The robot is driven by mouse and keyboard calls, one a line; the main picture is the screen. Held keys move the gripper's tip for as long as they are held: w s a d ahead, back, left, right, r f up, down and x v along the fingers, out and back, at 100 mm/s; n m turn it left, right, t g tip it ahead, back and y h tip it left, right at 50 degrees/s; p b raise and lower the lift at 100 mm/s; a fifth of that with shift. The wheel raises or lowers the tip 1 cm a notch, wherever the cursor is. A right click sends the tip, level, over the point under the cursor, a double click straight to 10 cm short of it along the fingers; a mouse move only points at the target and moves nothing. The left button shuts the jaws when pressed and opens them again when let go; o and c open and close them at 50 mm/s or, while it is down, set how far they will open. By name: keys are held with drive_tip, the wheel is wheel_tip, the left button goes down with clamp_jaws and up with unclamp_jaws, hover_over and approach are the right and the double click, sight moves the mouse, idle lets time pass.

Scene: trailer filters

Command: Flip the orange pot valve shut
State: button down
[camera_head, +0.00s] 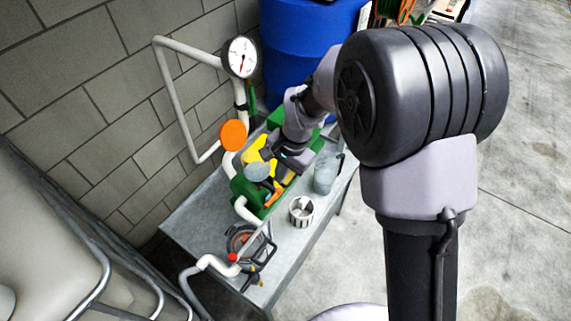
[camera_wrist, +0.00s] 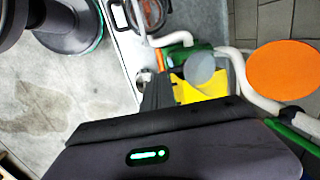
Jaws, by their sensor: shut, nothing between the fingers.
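A small orange lever-like part (camera_head: 274,195) sits low on the green pump body (camera_head: 246,190) on the metal bench. A large flat orange disc (camera_head: 233,135) stands on the white pipe to its left. The disc shows big at the right of the wrist view (camera_wrist: 284,70). I cannot tell for sure which orange part is the pot valve. My gripper (camera_head: 284,158) is above the yellow part (camera_head: 258,150), just right of the grey disc (camera_head: 257,171). In the wrist view its dark fingers (camera_wrist: 158,92) are shut and empty, beside the yellow part, apart from the orange disc.
A pressure gauge (camera_head: 240,57) tops the pipework by the block wall. A clear jar (camera_head: 326,174) and a slotted white cup (camera_head: 301,211) stand on the bench (camera_head: 195,213). A blue barrel (camera_head: 300,45) is behind. The concrete floor at right is open.

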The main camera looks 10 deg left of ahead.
sight(271, 200)
drive_tip(key=b+x, duration=0.4)
drive_tip(key=x, duration=0.7)
drive_tip(key=shift+a+f, duration=0.1)
drive_tip(key=shift+f, duration=0.15)
